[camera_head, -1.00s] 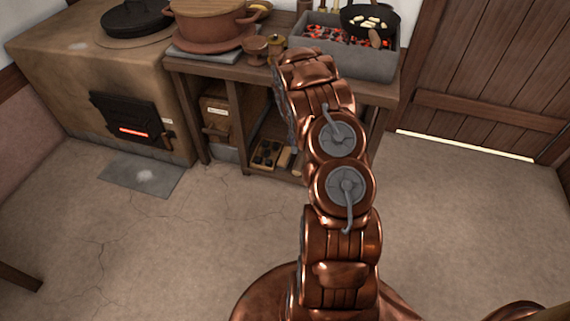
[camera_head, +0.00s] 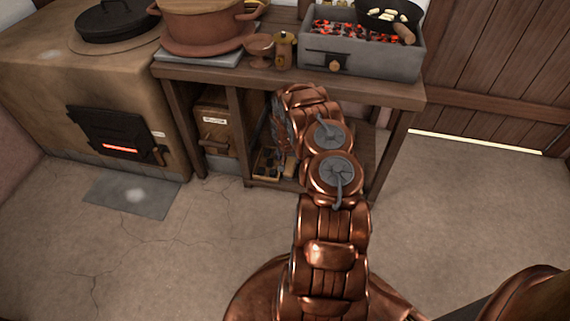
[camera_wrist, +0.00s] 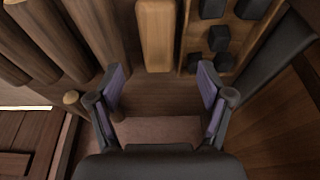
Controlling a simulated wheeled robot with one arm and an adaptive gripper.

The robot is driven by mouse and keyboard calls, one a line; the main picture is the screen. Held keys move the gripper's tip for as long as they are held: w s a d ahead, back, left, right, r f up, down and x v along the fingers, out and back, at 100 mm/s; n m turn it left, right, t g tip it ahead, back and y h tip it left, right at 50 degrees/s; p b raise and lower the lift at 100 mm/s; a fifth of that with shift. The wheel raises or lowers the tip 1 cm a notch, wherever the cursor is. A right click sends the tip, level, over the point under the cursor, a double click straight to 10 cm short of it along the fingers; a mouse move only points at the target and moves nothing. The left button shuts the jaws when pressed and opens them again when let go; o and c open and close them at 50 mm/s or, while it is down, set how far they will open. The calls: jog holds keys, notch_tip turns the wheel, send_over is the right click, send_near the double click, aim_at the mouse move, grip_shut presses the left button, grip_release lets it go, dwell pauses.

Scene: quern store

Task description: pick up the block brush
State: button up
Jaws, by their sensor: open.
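A light wooden oblong block, which looks like the block brush (camera_wrist: 156,35), lies on the wooden lower shelf at the top of the wrist view. No bristles show. My gripper (camera_wrist: 162,78) is open and empty, its two purple-padded fingers spread apart. The block is beyond the fingertips, roughly in line with the gap between them, and not touching them.
A wooden tray (camera_wrist: 190,62) with several dark lumps lies close right of the block. Several round wooden pieces (camera_wrist: 62,40) lie to its left. Above the shelf is the tabletop (camera_head: 285,88), bearing a brazier (camera_head: 385,58) and pots. A stove (camera_head: 50,75) stands left. Floor in front is clear.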

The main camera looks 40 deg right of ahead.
aim_at(290, 164)
jog(key=shift+x, duration=1.1)
jog(key=shift+d+f+b, duration=0.5)
jog(key=shift+f, duration=0.15)
jog(key=shift+b+x, duration=0.65)
jog(key=shift+x, duration=1.2)
jog(key=shift+w, duration=0.15)
jog(key=c, duration=1.3)
